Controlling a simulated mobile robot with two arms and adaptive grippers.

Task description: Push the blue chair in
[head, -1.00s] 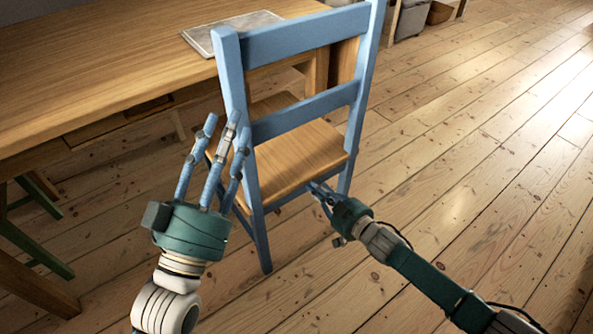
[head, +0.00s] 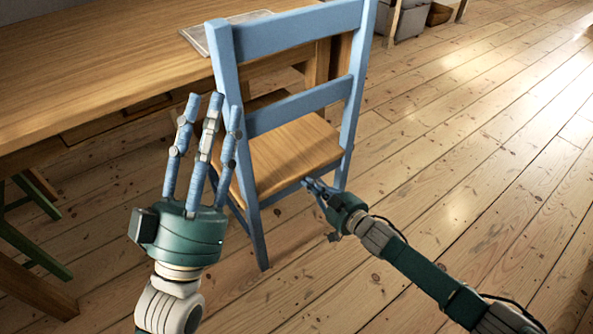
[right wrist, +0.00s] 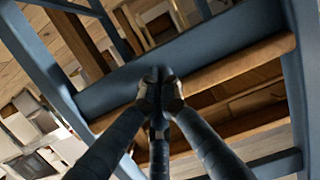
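The blue chair (head: 298,107) has a blue frame and a wooden seat (head: 290,155). It stands upright at the wooden table (head: 90,70), its back towards me and its seat partly beyond the table's right end. My left gripper (head: 212,100) is open and empty, its three fingers apart and pointing up beside the chair's left back post; contact is unclear. My right gripper (head: 310,182) is low by the right rear leg, below the seat. In the right wrist view its fingertips (right wrist: 158,78) meet, with nothing seen between them, in front of a blue crossbar (right wrist: 185,55) of the chair.
A flat grey object (head: 205,32) lies on the table behind the chair. A green-legged piece of furniture (head: 35,240) stands under the table at left. A grey box (head: 408,18) and a brown basket (head: 440,12) sit at the back. The floorboards (head: 480,150) at right are clear.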

